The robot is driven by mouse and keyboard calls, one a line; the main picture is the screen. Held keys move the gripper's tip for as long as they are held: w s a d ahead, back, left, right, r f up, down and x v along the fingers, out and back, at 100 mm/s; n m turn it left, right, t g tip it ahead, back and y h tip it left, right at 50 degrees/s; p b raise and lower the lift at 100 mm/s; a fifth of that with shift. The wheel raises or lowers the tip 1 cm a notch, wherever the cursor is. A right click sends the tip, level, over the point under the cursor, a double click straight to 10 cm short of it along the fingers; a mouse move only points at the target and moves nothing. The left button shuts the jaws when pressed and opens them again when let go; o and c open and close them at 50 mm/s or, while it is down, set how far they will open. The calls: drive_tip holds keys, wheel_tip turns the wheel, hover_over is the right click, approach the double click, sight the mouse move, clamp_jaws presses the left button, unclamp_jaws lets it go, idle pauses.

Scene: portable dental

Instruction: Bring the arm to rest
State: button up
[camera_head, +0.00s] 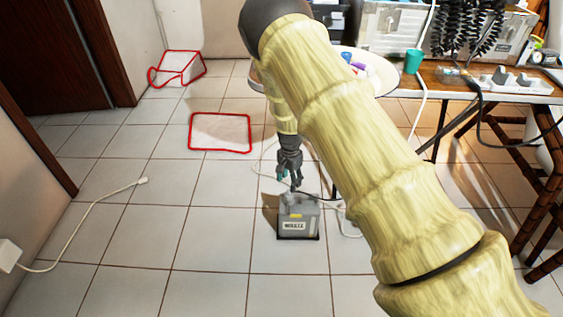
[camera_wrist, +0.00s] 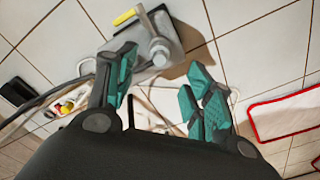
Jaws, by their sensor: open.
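My gripper (camera_head: 290,180) hangs downward at the end of my yellow-sleeved arm, in front of the table. In the head view it is just above a grey box (camera_head: 298,217) with a white label, which stands on the tiled floor. In the wrist view the teal fingers of my gripper (camera_wrist: 160,98) are spread apart with nothing between them. The grey box also shows at the top of the wrist view (camera_wrist: 172,46), beyond the fingers, with a yellow part on it. I cannot tell the exact gap between fingertips and box.
A table (camera_head: 505,90) with a teal cup (camera_head: 413,61) and a power strip (camera_head: 515,80) stands at the right. A white cable (camera_head: 95,208) lies at the left. Floor at front left is mostly clear.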

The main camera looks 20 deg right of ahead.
drive_tip(key=s+d+f+n+h, duration=0.15)
drive_tip(key=s+f, duration=0.25)
drive_tip(key=s, duration=0.4)
drive_tip(key=s+d+f+n, duration=0.2)
drive_tip(key=s+d+f, duration=0.15)
drive_tip(key=s, duration=0.55)
drive_tip(key=s+d+f+n, duration=0.15)
drive_tip(key=s+f, duration=0.25)
drive_tip(key=s, duration=0.4)
drive_tip(key=s+a+r+n+y, duration=0.1)
drive_tip(key=s+a+r+n, duration=0.15)
drive_tip(key=s, duration=0.95)
drive_tip(key=s+a+r+n+y, duration=0.1)
drive_tip(key=s+a+n, duration=0.3)
drive_tip(key=s, duration=0.8)
wheel_tip(320, 180, up, 31)
drive_tip(key=p, duration=3.1)
drive_tip(key=shift+w+p, duration=0.35)
drive_tip(key=shift+w, duration=0.05)
drive_tip(key=shift+h, duration=0.25)
